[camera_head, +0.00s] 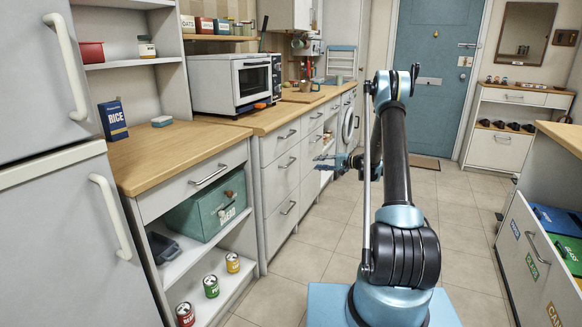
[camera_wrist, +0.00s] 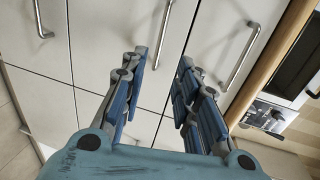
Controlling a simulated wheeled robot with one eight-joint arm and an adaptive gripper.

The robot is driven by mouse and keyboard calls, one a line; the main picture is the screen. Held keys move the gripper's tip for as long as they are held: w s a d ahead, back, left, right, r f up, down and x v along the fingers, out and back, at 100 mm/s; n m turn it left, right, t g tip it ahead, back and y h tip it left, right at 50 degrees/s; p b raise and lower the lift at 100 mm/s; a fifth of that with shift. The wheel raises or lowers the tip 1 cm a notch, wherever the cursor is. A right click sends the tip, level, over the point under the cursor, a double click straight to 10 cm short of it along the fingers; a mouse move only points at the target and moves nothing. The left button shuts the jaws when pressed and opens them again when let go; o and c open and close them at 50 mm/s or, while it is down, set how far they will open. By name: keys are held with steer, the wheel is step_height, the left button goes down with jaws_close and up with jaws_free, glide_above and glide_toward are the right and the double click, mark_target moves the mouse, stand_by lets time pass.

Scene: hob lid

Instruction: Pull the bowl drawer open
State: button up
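A stack of white drawers stands under the wooden counter, with a top handle (camera_head: 287,134), a middle handle (camera_head: 287,163) and a bottom handle (camera_head: 289,207). The drawers look shut, and no label shows which is the bowl drawer. My gripper (camera_head: 325,163) is in front of the cabinet row, to the right of this stack. In the wrist view my gripper (camera_wrist: 160,66) is open and faces white fronts turned sideways. One bar handle (camera_wrist: 162,34) shows between and beyond the fingertips; others are a right handle (camera_wrist: 240,58) and a left handle (camera_wrist: 42,20). Contact with a handle is not visible.
A white oven (camera_head: 232,82) stands on the wooden counter (camera_head: 275,118). A fridge (camera_head: 60,170) is at the left, near open shelves with a green bread box (camera_head: 205,207). An open drawer of sorting bins (camera_head: 540,262) juts out at the right. The tiled floor between is clear.

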mark_target(291, 163)
steer(key=x, duration=1.7)
steer(key=shift+d, duration=0.1)
jaws_close()
